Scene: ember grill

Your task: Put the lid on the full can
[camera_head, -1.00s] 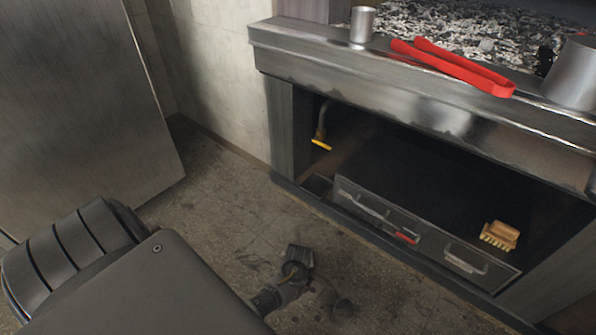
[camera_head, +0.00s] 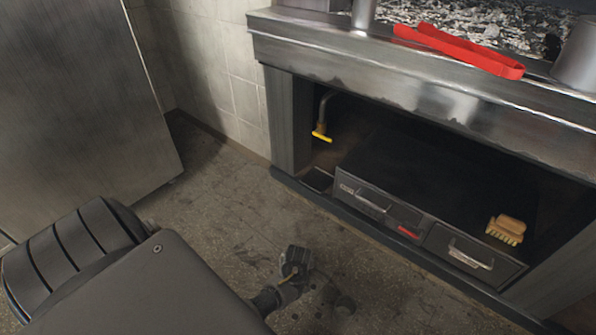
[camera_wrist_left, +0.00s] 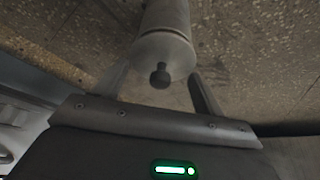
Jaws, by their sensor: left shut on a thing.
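My left gripper (camera_head: 293,262) is low over the floor in the head view, small and dark there. In the left wrist view its two fingers (camera_wrist_left: 162,82) are shut on a round grey metal piece with a dark knob, which looks like the lid (camera_wrist_left: 178,58). A grey cylinder (camera_wrist_left: 165,15) shows just beyond it; I cannot tell whether the two are joined. A small metal can (camera_head: 363,14) stands on the grill ledge, cut by the top edge. A larger can (camera_head: 578,58) stands at the right. Their insides are not seen. My right gripper is not in view.
Red tongs (camera_head: 460,48) lie on the steel ledge (camera_head: 400,85) between the cans, before the ash bed (camera_head: 490,20). Below are a dark drawer box (camera_head: 420,185), a brush (camera_head: 507,229) and a yellow-handled valve (camera_head: 321,134). A steel cabinet (camera_head: 85,90) stands left.

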